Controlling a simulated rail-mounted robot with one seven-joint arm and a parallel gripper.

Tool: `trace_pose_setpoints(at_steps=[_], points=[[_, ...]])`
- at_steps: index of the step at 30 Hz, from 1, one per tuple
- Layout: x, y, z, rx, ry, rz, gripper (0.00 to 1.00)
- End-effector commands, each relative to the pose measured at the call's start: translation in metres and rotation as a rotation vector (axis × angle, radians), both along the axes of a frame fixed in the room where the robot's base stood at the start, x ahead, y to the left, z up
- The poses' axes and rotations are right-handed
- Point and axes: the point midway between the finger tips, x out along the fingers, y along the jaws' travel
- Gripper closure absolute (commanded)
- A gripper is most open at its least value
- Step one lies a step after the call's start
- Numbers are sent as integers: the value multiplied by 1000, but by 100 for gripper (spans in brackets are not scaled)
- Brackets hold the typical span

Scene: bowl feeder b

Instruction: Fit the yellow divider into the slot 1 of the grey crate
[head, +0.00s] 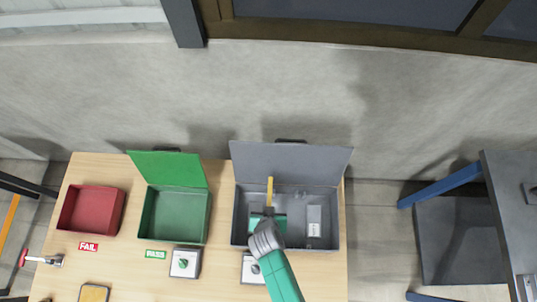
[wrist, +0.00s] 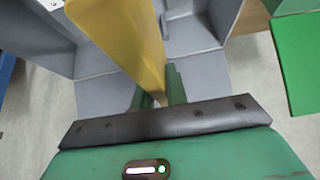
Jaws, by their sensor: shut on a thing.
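The grey crate (head: 327,240) stands at the right end of the table with its grey lid (head: 290,162) raised at the back. The yellow divider (head: 270,190) shows as a narrow upright strip over the crate's left half. It also shows large in the wrist view (wrist: 125,40). My gripper (head: 268,215) is over the crate and shut on the divider; its green fingers lie against the divider's sides in the wrist view (wrist: 160,95). The arm hides the front of the crate, and I cannot tell how deep the divider sits or which slot it is at.
A grey block with a white label (head: 314,222) lies in the crate's right half. A green box (head: 176,215) with its lid open and a red box (head: 92,209) stand to the left. Control boxes (head: 185,262) sit in front. A dark table (head: 510,220) is far right.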

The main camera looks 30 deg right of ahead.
Motion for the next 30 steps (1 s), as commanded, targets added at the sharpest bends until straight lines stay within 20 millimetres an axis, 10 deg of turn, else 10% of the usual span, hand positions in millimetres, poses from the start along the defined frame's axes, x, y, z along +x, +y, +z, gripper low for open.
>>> trace_pose_setpoints(at_steps=[15,30], points=[[1,0,-53,-1,-1,1,100],[1,0,-56,-1,-1,0,100]])
